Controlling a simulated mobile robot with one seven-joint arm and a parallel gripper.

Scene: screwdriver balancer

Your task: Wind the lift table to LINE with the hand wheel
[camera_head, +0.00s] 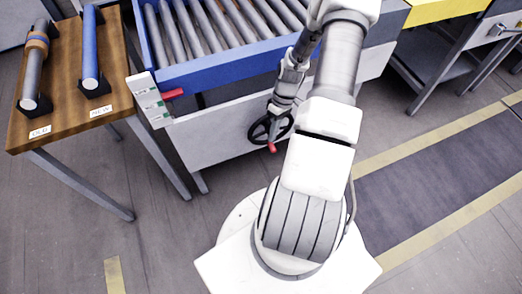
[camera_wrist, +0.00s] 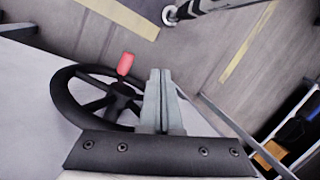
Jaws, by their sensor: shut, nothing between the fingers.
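The lift table (camera_head: 225,67) has a blue frame with grey rollers on top. A white scale plate (camera_head: 147,98) with green marks stands at its left corner. A red pointer (camera_head: 172,94) sits beside the plate's upper half; the lettering is too small to read. The black hand wheel (camera_head: 256,132) is on the table's pale front panel, and shows in the wrist view (camera_wrist: 62,102) with its red handle (camera_wrist: 125,64). My gripper (camera_wrist: 160,72) is shut and empty beside the handle, its fingers in front of part of the wheel. Whether they touch the wheel I cannot tell.
A wooden bench (camera_head: 68,85) at left holds a grey-and-brown tool (camera_head: 33,70) labelled OLD and a blue one (camera_head: 90,50) labelled NEW. A yellow-topped bench (camera_head: 440,10) stands at back right. The floor has yellow lines (camera_head: 440,230) and looks clear.

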